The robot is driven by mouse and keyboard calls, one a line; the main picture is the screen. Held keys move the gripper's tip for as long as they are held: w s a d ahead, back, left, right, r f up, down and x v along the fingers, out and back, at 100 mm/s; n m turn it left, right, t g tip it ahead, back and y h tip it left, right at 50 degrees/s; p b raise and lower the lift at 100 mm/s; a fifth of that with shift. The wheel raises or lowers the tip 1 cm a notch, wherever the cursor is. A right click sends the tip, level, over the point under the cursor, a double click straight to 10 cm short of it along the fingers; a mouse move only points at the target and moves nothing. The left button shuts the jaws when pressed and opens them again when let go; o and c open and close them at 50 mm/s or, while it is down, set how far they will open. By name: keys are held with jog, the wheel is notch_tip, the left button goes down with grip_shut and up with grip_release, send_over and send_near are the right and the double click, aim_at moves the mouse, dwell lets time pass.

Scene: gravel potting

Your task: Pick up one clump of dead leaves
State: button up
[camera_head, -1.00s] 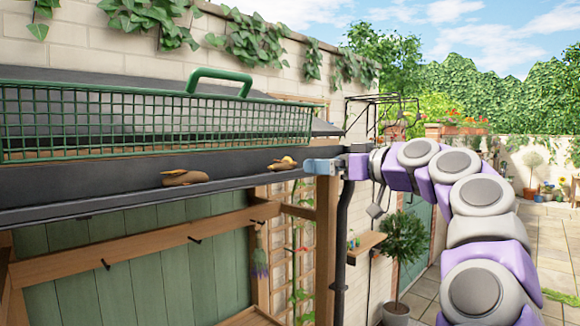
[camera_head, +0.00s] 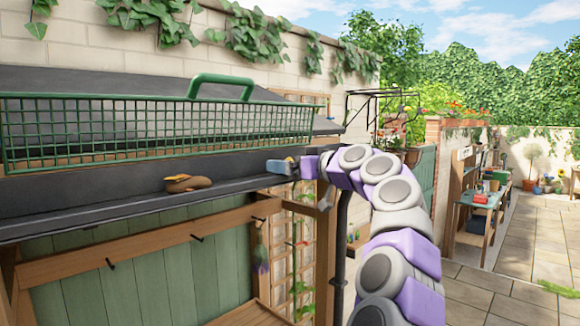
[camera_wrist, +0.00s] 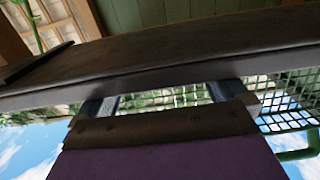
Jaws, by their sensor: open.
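One brown clump of dead leaves (camera_head: 188,184) with an orange leaf lies in the dark gutter (camera_head: 90,200) in the head view. The second clump seen earlier, further right, is not visible now; my gripper (camera_head: 273,166) covers that part of the gutter. My gripper is at the gutter's right end. The wrist view shows its two fingers apart (camera_wrist: 164,96), with the gutter (camera_wrist: 180,52) across their tips. No leaves can be made out between the fingers there.
A green wire mesh basket (camera_head: 220,120) with a handle stands on the roof just behind the gutter, close to my gripper. A wooden post (camera_head: 326,245) and a dark downpipe stand below. A paved yard (camera_head: 490,270) is open on the right.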

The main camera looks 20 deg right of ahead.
jog(key=shift+w+a, duration=0.6)
jog(key=shift+a, duration=0.5)
jog(key=shift+s+d, duration=0.15)
jog(key=shift+d, duration=0.4)
jog(key=c, duration=0.3)
jog(key=shift+d, duration=0.25)
jog(key=c, duration=0.3)
jog(key=shift+c, duration=0.9)
jog(key=shift+a, duration=0.35)
